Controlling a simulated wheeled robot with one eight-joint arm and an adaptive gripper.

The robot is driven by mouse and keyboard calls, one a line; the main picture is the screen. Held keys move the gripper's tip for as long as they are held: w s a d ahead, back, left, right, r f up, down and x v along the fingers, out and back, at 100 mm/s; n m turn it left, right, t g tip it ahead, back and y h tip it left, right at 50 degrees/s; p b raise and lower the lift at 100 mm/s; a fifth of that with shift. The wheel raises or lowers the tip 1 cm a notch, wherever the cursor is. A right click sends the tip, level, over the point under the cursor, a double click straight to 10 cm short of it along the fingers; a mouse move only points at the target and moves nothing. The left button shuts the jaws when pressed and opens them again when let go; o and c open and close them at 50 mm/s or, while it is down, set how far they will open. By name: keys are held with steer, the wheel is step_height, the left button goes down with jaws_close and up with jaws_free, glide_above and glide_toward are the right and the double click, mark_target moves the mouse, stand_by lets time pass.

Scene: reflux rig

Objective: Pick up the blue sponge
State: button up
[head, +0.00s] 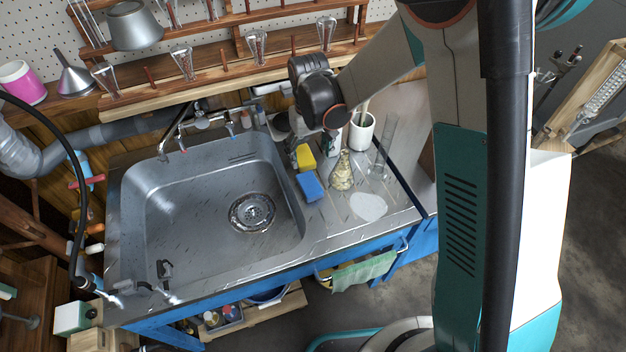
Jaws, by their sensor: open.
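The blue sponge (310,187) lies on the steel drainboard just right of the sink basin, near its rim. It is in plain view, with nothing on top of it. A yellow sponge (305,158) is just behind it. My arm comes in from the upper right and ends in a dark wrist joint above the back of the counter, behind the blue sponge in the picture. I cannot make out my gripper's fingers; the wrist appears to hide them. Nothing of mine is seen touching the blue sponge.
The sink basin (190,205) is left of the sponge. A flask (341,172), a white cup (362,132), a clear cylinder (386,145) and a white round patch (368,206) are to its right. A faucet (203,124) and wooden shelves (215,75) stand behind. The drainboard's front is clear.

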steer(key=b, duration=0.3)
glide_above(309, 183)
step_height(309, 183, down, 8)
steer(key=shift+d+f, duration=0.15)
steer(key=shift+f, duration=0.05)
steer(key=shift+f+b, duration=1.25)
steer(key=shift+f, duration=1.4)
steer(key=shift+c, duration=0.6)
steer(key=c, duration=0.9)
